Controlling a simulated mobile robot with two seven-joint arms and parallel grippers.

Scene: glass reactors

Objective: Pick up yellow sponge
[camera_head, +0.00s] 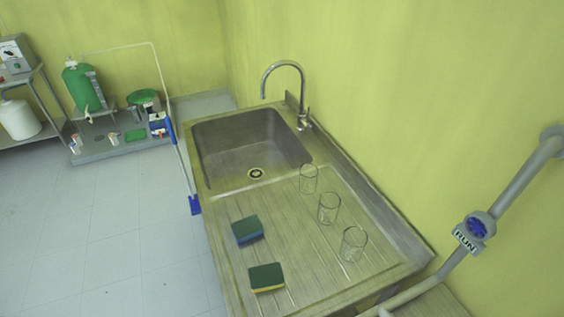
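The yellow sponge (267,278) lies flat on the ribbed drainboard near its front left edge. Its top is dark green and its yellow side shows along the lower edge. A second sponge (248,230), blue with a dark green top, lies a little farther back and to the left. Neither of my grippers is in the head view, and nothing touches the sponges.
Three clear glasses (328,208) stand in a row on the drainboard, right of the sponges. The empty sink basin (250,145) and tap (284,80) are behind. A grey pipe with a blue valve (477,228) crosses the right side.

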